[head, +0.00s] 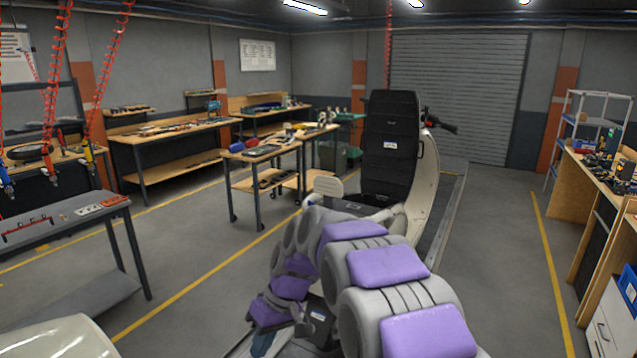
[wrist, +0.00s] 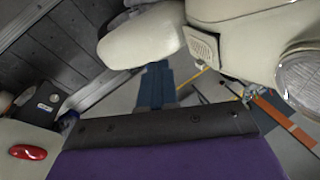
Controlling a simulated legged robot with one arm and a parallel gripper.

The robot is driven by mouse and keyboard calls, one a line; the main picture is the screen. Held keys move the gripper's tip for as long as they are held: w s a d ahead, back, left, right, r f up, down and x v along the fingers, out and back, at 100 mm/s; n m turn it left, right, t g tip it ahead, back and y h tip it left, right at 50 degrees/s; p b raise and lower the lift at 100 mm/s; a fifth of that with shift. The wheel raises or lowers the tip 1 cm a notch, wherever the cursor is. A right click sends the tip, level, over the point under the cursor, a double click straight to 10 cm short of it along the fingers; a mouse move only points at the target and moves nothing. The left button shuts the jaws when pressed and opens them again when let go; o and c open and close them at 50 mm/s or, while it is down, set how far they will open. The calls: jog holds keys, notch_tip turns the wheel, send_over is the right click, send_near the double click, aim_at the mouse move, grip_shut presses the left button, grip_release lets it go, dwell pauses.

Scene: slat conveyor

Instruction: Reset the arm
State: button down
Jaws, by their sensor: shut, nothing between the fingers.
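My gripper (wrist: 160,128) shows in the wrist view as a purple surface with a black front edge along the bottom. It is shut, with nothing held. In the head view my purple and grey arm is folded low at the bottom centre, and I cannot clearly make out the gripper's tips there. A cream scooter body with a tall black panel (head: 390,145) stands just beyond the arm. Cream scooter parts (wrist: 230,60), a round headlight (wrist: 301,75) and a red light (wrist: 28,152) show close around the gripper in the wrist view.
The slat conveyor (head: 450,200) runs away behind the scooter, towards a closed roller shutter (head: 460,95). A grey bench (head: 90,225) with tools stands at left, and a wooden workbench (head: 597,185) at right. The floor between yellow lines is clear on both sides.

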jog(key=s+d+r+m+h+b, duration=0.15)
jog(key=s+d+m, duration=0.35)
jog(key=s+d, duration=1.1)
jog(key=s+d+f+m+h, duration=0.1)
jog(key=s+d, duration=0.3)
jog(key=s, duration=0.4)
jog(key=s+d+f+m+h, duration=0.2)
jog(key=s+d, duration=0.3)
jog(key=s, duration=0.4)
jog(key=shift+d+f+m, duration=0.3)
jog(key=shift+f+m, duration=0.1)
jog(key=shift+f, duration=0.4)
jog(key=shift+w+a, duration=0.1)
jog(key=shift+a, duration=0.05)
